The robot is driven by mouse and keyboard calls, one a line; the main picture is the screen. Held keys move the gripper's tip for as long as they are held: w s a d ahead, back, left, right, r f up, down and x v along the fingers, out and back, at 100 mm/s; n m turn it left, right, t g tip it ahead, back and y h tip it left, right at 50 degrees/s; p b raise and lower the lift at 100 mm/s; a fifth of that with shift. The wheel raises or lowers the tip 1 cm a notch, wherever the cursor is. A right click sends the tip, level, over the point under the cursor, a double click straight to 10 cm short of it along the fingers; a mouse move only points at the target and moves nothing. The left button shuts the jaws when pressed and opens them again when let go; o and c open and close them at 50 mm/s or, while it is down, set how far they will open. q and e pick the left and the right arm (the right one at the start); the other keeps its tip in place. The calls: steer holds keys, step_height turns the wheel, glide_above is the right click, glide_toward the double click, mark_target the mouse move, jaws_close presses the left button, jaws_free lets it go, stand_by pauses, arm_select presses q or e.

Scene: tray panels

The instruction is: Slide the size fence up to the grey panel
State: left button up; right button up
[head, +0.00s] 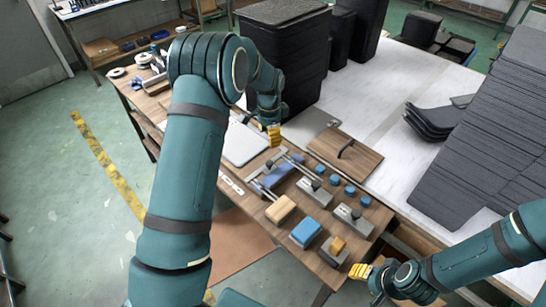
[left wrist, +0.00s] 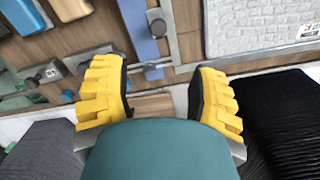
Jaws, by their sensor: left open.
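The light grey panel (head: 245,143) lies flat on the wooden bench, left of the tools in the head view; its speckled surface shows at the upper right of the left wrist view (left wrist: 255,28). A blue bar (head: 277,174) with dark knobs and metal rails lies beside it and looks like the size fence. The bar (left wrist: 140,28) is left of the panel in the wrist view, with a metal strip between them. My left gripper (left wrist: 160,98) is open, empty and above the bench near the panel's far end (head: 273,135). My right gripper (head: 360,271) is at the bench's near right edge; its opening is unclear.
A wooden board with a dark handle (head: 345,158) lies right of the rails. Blue knobs (head: 335,180), a tan block (head: 280,210), a blue block (head: 305,232) and grey clamps crowd the bench front. Black stacked crates (head: 285,50) stand behind my left gripper.

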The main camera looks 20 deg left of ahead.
mark_target(269, 162)
arm_select(q)
steer(key=f, duration=1.2)
steer(key=shift+s+f+b, duration=0.3)
steer(key=shift+f+b, duration=0.1)
steer(key=shift+o, duration=0.2)
jaws_close()
